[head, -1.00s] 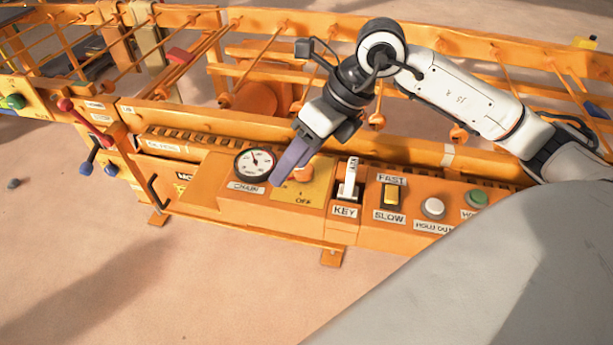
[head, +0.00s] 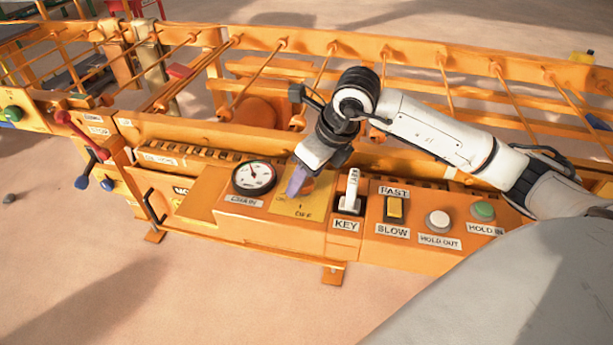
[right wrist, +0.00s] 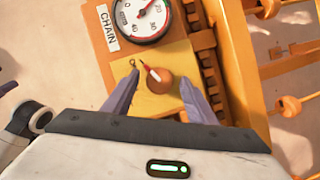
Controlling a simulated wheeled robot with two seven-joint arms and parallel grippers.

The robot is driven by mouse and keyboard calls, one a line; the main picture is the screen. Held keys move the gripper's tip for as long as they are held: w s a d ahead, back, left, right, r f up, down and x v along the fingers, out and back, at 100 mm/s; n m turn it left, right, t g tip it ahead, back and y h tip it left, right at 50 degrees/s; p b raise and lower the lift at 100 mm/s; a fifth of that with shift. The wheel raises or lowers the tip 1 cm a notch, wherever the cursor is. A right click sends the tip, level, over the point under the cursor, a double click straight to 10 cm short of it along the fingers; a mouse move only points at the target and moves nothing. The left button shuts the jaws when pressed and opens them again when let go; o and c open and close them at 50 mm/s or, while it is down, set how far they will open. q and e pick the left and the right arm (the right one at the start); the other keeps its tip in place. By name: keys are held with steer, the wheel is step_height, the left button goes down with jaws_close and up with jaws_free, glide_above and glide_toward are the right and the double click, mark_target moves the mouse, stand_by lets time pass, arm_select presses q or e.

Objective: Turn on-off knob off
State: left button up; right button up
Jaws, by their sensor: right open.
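The round orange knob (right wrist: 160,80) sits on a yellow plate (right wrist: 150,102) in the right wrist view. Its red pointer aims up and left in that view. In the head view, the yellow plate (head: 316,208) carries an OFF label at its front edge, and my gripper largely hides the knob. My right gripper (right wrist: 159,77) is open, with one purple finger on either side of the knob. Gaps show between the fingers and the knob. The right gripper also shows over the plate in the head view (head: 294,188). My left gripper is not in view.
The CHAIN gauge (head: 254,178) is left of the plate. The white KEY switch (head: 350,190) stands close on the right. Farther right are the FAST/SLOW switch (head: 395,208), the white button (head: 438,220) and the green button (head: 483,211). An orange rail frame (head: 440,60) rises behind.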

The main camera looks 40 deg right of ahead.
steer(key=c, duration=1.1)
steer(key=shift+o, duration=0.2)
